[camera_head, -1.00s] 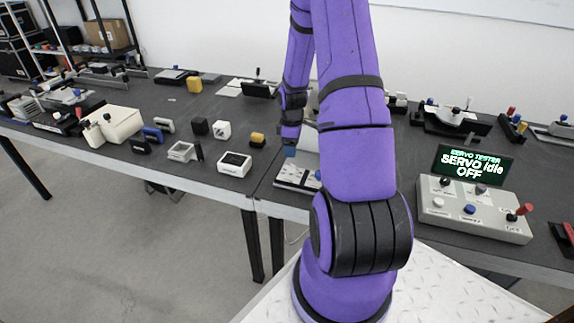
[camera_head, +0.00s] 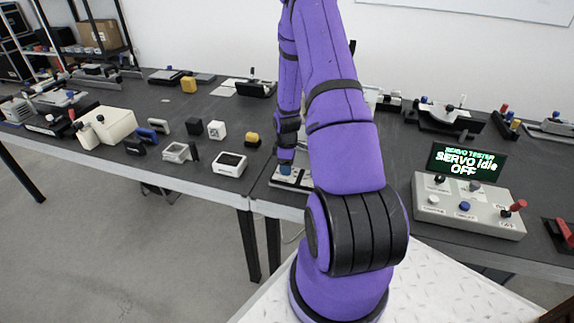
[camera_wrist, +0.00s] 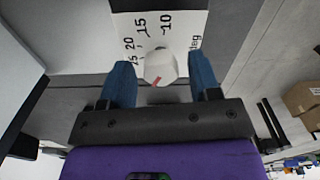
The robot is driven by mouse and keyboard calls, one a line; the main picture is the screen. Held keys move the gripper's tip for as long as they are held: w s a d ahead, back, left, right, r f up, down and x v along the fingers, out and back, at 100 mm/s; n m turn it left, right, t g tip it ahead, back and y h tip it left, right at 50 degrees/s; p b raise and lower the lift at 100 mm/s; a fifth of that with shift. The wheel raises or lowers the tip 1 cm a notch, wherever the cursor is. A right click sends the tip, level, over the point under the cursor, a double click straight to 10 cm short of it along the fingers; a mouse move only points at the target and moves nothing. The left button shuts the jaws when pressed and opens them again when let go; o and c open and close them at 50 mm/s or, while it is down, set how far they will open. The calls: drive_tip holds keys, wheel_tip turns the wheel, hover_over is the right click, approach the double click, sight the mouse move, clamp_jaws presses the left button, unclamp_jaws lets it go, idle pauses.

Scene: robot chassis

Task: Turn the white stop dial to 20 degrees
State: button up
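In the wrist view, the white stop dial (camera_wrist: 160,67) is a small faceted knob with a red mark on its lower part. It stands by a white scale plate (camera_wrist: 187,25) printed with 10, 15, 20, 25 and "deg". My gripper (camera_wrist: 163,75) has its two blue fingers on either side of the dial, with narrow gaps between. I cannot tell exactly which number the dial points to. In the head view, my gripper (camera_head: 287,169) is low over a light-coloured device (camera_head: 304,184) near the table's front edge, and my arm partly hides it; the dial is not distinguishable there.
A grey servo tester box (camera_head: 468,208) with knobs and a lit display (camera_head: 466,164) reading "SERVO idle OFF" stands to the right. A black-and-white cube-like block (camera_head: 216,130), a white framed meter (camera_head: 230,164) and a yellow-black block (camera_head: 252,139) lie to the left.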

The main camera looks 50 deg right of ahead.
drive_tip(key=c, duration=0.7)
drive_tip(key=shift+m, duration=0.4)
drive_tip(key=m, duration=0.2)
drive_tip(key=shift+m, duration=0.4)
drive_tip(key=m, duration=0.4)
drive_tip(key=shift+m, duration=0.3)
drive_tip(key=m, duration=0.3)
drive_tip(key=shift+a+m, duration=0.1)
drive_tip(key=shift+m, duration=2.1)
